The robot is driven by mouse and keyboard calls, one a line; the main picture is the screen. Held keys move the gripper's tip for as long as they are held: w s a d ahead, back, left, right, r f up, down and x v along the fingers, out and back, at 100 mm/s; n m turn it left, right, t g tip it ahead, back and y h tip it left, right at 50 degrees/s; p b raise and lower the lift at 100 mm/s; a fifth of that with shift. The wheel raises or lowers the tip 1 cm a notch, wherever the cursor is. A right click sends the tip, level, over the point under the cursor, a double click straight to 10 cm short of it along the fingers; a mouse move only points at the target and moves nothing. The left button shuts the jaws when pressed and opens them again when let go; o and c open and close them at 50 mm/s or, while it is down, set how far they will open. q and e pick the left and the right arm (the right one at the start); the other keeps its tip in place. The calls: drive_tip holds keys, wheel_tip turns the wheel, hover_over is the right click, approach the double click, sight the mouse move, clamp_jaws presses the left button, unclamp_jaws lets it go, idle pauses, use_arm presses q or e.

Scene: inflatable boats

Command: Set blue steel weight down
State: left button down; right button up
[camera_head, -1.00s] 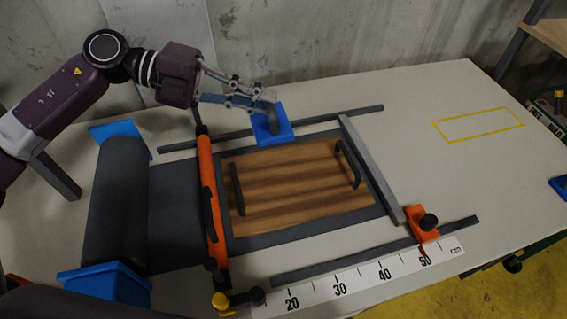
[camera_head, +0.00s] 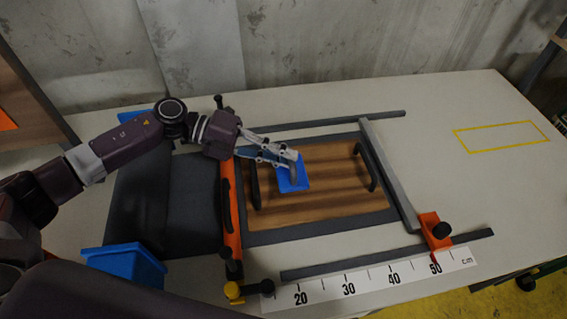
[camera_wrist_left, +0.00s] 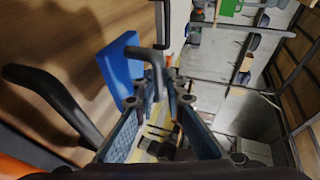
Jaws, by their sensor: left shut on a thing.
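The blue steel weight (camera_head: 293,179) is a blue block with a grey handle. In the head view it appears over the wooden board (camera_head: 330,205), in its upper left part. My left gripper (camera_head: 290,158) comes in from the left and is shut on the handle. In the left wrist view the blue block (camera_wrist_left: 121,68) is close to the wood, its handle between the fingertips (camera_wrist_left: 166,84). I cannot tell whether the weight touches the board. My right gripper is not in view.
The board has two dark handles (camera_head: 364,166). An orange bar (camera_head: 232,215) lies left of it, beside a dark roll with blue end blocks (camera_head: 124,263). A grey bar (camera_head: 390,177) lies right. A centimetre scale (camera_head: 375,281) runs in front. A yellow outline (camera_head: 500,136) marks bare table.

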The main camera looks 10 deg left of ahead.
sight(302, 171)
use_arm(q)
drive_tip(key=shift+f, duration=1.4)
drive_tip(key=c, duration=2.3)
unclamp_jaws()
drive_tip(key=shift+f, duration=0.25)
drive_tip(key=shift+o, duration=0.2)
drive_tip(key=shift+s, duration=0.1)
drive_tip(key=shift+r, duration=0.15)
drive_tip(key=v, duration=1.2)
drive_tip(key=shift+b, duration=0.4)
